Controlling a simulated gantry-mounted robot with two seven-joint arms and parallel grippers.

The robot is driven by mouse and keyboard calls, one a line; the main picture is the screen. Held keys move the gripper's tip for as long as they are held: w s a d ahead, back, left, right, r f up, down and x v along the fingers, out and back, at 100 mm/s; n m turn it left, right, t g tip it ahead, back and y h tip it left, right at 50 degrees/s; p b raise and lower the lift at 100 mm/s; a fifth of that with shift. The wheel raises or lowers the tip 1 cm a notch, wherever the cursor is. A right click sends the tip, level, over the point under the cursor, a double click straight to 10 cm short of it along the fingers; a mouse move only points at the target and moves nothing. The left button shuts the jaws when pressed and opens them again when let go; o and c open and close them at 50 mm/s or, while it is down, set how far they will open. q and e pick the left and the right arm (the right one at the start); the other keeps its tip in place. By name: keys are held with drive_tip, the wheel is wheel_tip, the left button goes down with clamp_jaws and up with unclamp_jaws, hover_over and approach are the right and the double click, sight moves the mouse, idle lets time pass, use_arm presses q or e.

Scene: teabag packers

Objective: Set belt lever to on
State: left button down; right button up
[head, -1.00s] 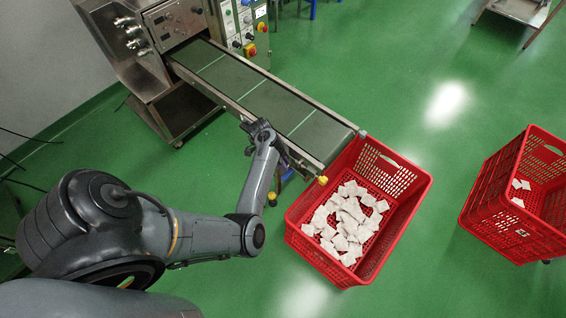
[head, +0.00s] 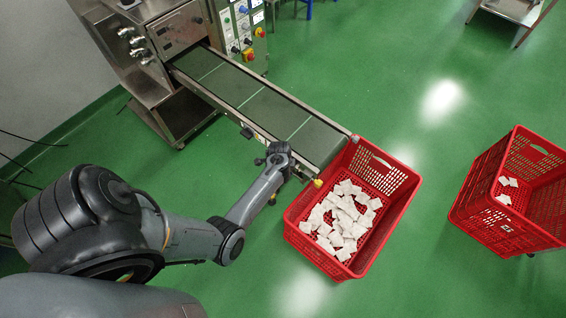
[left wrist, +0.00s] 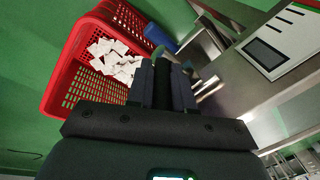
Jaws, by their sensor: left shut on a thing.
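My left gripper (head: 278,156) is at the near side of the conveyor, close to its lower end. In the left wrist view the two dark fingers (left wrist: 167,84) are close together around a dark piece, which I take to be the belt lever. The fingers hide most of the lever, so its exact setting cannot be read. The conveyor belt (head: 262,101) is dark green with pale cross lines and slopes down from the machine. My right gripper is not in view.
A red crate (head: 299,240) with several white teabags stands under the belt's lower end. Another red crate (head: 497,228) with a few teabags stands at the right. A control panel (head: 240,25) is beside the machine. A screened box (left wrist: 272,52) shows beside the conveyor.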

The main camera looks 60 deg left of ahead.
use_arm(q)
drive_tip(key=shift+d+y+p, duration=0.25)
drive_tip(key=shift+y+p, duration=0.55)
drive_tip(key=shift+p, duration=0.2)
drive_tip(key=shift+d+f+g+y+p, duration=0.1)
drive_tip(key=shift+f+g+y+p, duration=0.05)
drive_tip(key=shift+g+y+p, duration=0.2)
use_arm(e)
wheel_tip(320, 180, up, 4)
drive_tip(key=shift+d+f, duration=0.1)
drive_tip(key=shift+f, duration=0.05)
use_arm(q)
drive_tip(key=c, duration=1)
unclamp_jaws()
drive_tip(key=shift+w, duration=0.1)
drive_tip(key=shift+p+v, duration=2.55)
drive_tip(key=shift+v, duration=2.8)
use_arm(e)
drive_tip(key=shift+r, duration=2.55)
